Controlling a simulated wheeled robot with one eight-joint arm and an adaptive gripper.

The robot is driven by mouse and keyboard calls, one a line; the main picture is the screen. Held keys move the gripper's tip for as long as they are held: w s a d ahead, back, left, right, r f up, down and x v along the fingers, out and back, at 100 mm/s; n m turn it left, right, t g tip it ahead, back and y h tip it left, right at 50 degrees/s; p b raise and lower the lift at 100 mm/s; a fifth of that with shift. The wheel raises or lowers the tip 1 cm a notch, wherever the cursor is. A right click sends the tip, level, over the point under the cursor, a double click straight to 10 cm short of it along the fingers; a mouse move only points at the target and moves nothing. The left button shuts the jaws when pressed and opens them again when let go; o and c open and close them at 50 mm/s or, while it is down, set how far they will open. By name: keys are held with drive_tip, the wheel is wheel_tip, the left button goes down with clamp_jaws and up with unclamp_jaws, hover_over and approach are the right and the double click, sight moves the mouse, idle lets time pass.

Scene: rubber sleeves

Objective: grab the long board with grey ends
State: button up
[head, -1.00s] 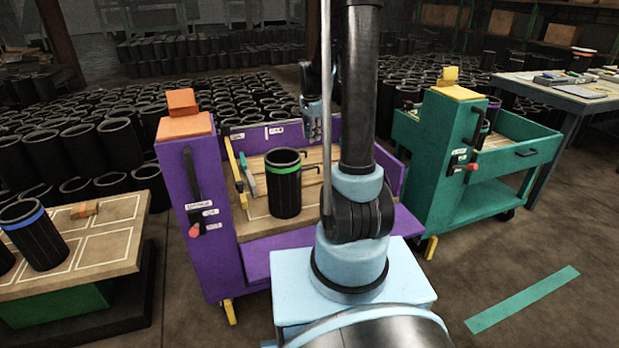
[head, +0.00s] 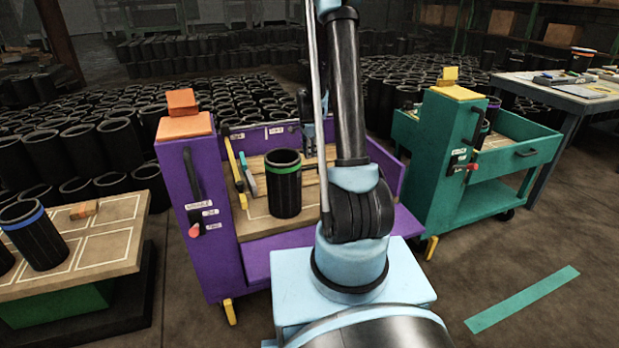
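A long, thin yellow bar (head: 235,168) lies along the left side of the purple cart's wooden deck. It is the closest match I see to the long board, but grey ends cannot be made out clearly. A shorter teal-grey tool (head: 247,173) lies right beside it. My gripper (head: 309,148) hangs low over the back right of the deck, to the right of the bar and apart from it. My own arm hides part of the gripper and the deck's right side. The gripper is too small here to show whether its fingers are open.
A black sleeve with a green band (head: 284,190) stands upright on the deck, between bar and arm. The purple cart (head: 206,240) has raised walls and a tall orange-topped post. A green cart (head: 450,165) stands right; a sleeve table (head: 100,240) stands left.

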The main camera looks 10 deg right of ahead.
sight(309, 169)
drive_tip(key=f, duration=0.3)
drive_tip(key=w+f, duration=0.1)
drive_tip(key=f, duration=0.1)
drive_tip(key=shift+d+f, duration=0.2)
drive_tip(key=shift+f, duration=0.1)
drive_tip(key=shift+w+f, duration=0.25)
drive_tip(key=shift+f, duration=1.05)
drive_tip(key=shift+w+f, duration=0.2)
drive_tip(key=shift+f, duration=1.05)
drive_tip(key=shift+c, duration=0.2)
clamp_jaws()
